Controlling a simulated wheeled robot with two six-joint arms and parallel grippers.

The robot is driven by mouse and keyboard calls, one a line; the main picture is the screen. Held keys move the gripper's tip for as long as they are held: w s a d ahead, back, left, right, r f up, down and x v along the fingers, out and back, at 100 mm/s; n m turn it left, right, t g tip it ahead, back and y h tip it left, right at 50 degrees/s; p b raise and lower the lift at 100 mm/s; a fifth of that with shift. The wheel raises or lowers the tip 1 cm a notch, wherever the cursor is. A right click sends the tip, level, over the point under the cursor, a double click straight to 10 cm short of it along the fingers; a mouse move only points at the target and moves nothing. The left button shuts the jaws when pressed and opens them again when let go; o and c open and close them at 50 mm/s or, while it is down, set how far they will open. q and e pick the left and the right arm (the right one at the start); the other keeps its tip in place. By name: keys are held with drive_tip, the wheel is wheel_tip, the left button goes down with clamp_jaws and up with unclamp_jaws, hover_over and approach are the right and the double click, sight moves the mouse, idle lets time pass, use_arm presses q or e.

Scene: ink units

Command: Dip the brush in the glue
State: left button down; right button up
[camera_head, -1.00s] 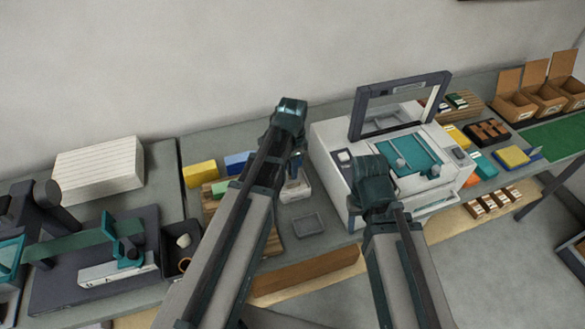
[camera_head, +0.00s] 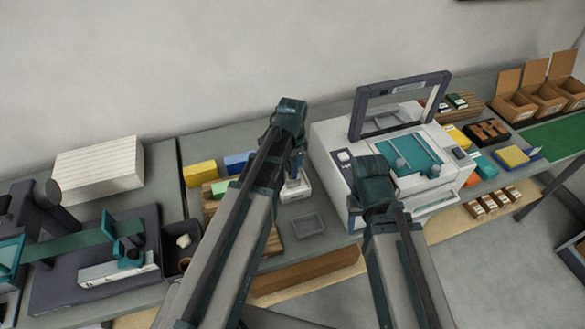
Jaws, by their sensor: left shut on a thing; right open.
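My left gripper (camera_head: 293,168) points down beyond its own forearm and is mostly hidden. It is shut on a slim thing, seemingly the brush, of which little shows. A small white holder (camera_head: 301,191), possibly the glue container, stands right below it. I cannot tell whether the brush touches the glue or is inside the holder. My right gripper (camera_head: 374,185) is in front of the white machine, open, with its fingertips largely hidden by its arm.
A white machine (camera_head: 330,150) with a raised dark frame stands right of the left gripper. A small grey tray (camera_head: 308,226) lies in front of the holder. Yellow (camera_head: 200,174) and blue (camera_head: 238,162) blocks lie behind. A dark press (camera_head: 80,285) fills the left table.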

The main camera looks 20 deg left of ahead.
use_arm(q)
wheel_tip(320, 180, up, 7)
drive_tip(key=p, duration=0.7)
drive_tip(key=shift+f, duration=0.1)
idle(0.5)
wheel_tip(320, 180, down, 4)
drive_tip(key=b, duration=0.3)
drive_tip(key=shift+b, duration=0.4)
drive_tip(key=shift+r, duration=0.3)
